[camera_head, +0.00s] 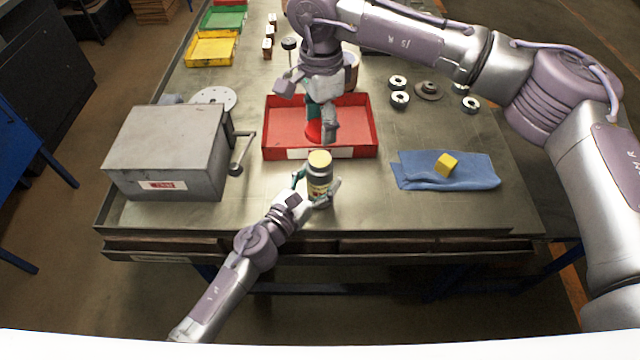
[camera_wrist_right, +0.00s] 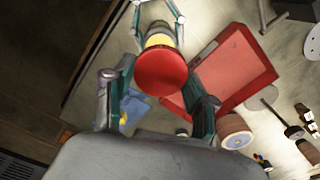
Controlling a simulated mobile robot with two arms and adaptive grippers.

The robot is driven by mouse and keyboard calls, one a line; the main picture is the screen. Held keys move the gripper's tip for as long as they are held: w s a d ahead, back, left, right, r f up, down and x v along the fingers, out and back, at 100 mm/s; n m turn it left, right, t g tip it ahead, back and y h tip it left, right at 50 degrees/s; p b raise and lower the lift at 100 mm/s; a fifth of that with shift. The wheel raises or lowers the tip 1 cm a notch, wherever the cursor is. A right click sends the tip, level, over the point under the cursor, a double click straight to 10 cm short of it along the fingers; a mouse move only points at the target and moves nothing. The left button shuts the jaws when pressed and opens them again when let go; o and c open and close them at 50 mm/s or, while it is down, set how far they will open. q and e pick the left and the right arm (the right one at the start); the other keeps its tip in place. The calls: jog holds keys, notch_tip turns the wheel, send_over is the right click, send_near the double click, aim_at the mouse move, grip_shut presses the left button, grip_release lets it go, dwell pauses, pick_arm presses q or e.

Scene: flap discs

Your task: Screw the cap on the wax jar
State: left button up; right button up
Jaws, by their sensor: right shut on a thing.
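The wax jar (camera_head: 319,180) stands upright near the front of the table, dark with a label and a pale yellow top without a cap. My left gripper (camera_head: 317,187) has its fingers on both sides of the jar and appears closed on it. My right gripper (camera_head: 318,122) is shut on the red cap (camera_head: 313,132), above the red tray and behind the jar in the head view. In the right wrist view, the cap (camera_wrist_right: 161,75) sits between my fingers and partly covers the jar (camera_wrist_right: 158,38). The cap is apart from the jar in the head view.
The red tray (camera_head: 272,146) lies behind the jar. A grey metal box (camera_head: 165,150) with a crank stands at the left. A blue cloth (camera_head: 470,177) with a yellow block (camera_head: 446,164) lies at the right. Several metal rings lie at the back right. The front right tabletop is clear.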

pick_arm(q)
grip_shut()
pick_arm(e)
send_over(320, 158)
jog(key=shift+f, duration=2.5)
jog(key=shift+f, duration=0.9)
jog(key=shift+f, duration=0.55)
